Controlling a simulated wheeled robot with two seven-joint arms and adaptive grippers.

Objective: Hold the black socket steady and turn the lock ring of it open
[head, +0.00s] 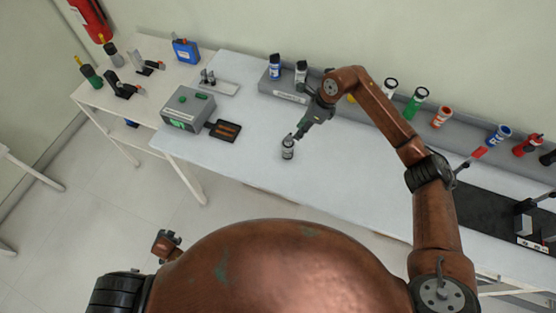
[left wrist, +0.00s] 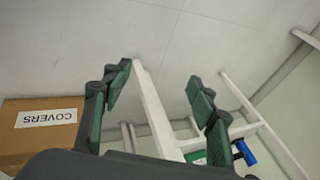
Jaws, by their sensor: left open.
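A small black socket (head: 288,151) with a pale band stands upright on the white table, near the front edge. My right gripper (head: 298,135) reaches down to it from the upper right, its fingertips at the socket's top. Whether the fingers are closed on it is too small to tell. The lock ring cannot be made out apart from the socket's top. My left gripper (left wrist: 158,88) is open and empty in the left wrist view, with green pads apart, over the floor and away from the socket.
A grey box with green buttons (head: 188,108) and a dark tray (head: 225,131) stand left of the socket. A grey rack (head: 459,135) with several coloured cylinders runs along the back. A COVERS carton (left wrist: 40,137) shows in the left wrist view.

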